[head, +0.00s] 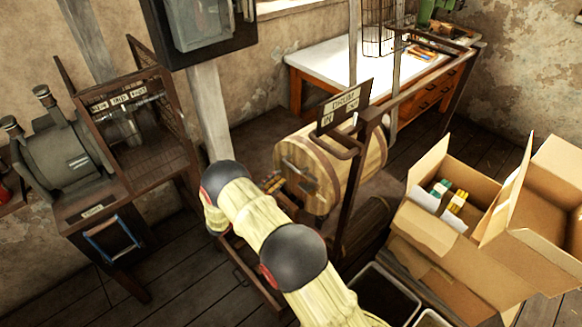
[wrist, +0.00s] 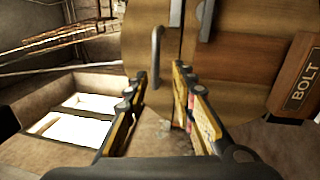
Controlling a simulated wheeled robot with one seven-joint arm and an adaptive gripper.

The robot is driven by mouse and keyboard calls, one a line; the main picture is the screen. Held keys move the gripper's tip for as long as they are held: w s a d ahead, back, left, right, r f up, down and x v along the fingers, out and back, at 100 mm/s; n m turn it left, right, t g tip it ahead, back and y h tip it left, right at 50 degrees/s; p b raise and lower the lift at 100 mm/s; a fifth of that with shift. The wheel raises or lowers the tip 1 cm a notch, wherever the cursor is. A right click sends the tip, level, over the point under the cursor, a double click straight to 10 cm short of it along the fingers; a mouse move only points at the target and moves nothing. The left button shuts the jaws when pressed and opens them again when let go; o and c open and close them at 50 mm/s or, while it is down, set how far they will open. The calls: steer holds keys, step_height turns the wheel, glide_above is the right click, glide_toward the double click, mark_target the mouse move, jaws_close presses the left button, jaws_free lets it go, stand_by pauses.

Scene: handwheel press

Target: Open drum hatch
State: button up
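The wooden drum (head: 350,155) lies on its side in a dark stand in the middle of the head view, its round end facing my arm. Dark metal fittings cross that end. In the wrist view the drum's plank face (wrist: 240,60) fills the upper right, with a vertical grey bar handle (wrist: 156,60) on it. My gripper (wrist: 159,76) is open and empty, with the handle showing between its fingertips. I cannot tell whether the fingers touch it. In the head view my gripper (head: 272,183) is just left of the drum's end, partly hidden by my arm.
A wooden block marked BOLT (wrist: 301,82) is close on the right in the wrist view. A dark sign (head: 345,107) stands on a post before the drum. Open cardboard boxes (head: 470,250) stand at right, a caged machine (head: 135,135) at left, a workbench (head: 345,65) behind.

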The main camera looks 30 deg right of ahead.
mark_target(291, 165)
steer(key=shift+m, duration=0.6)
steer(key=shift+r+b+x, duration=0.2)
steer(key=shift+b+x, duration=0.35)
steer(key=shift+x, duration=1.4)
steer(key=shift+r+b+x, duration=0.2)
steer(key=shift+b+x, duration=0.35)
steer(key=shift+x, duration=1.4)
steer(key=shift+s, duration=0.2)
steer(key=shift+c, duration=0.4)
jaws_close()
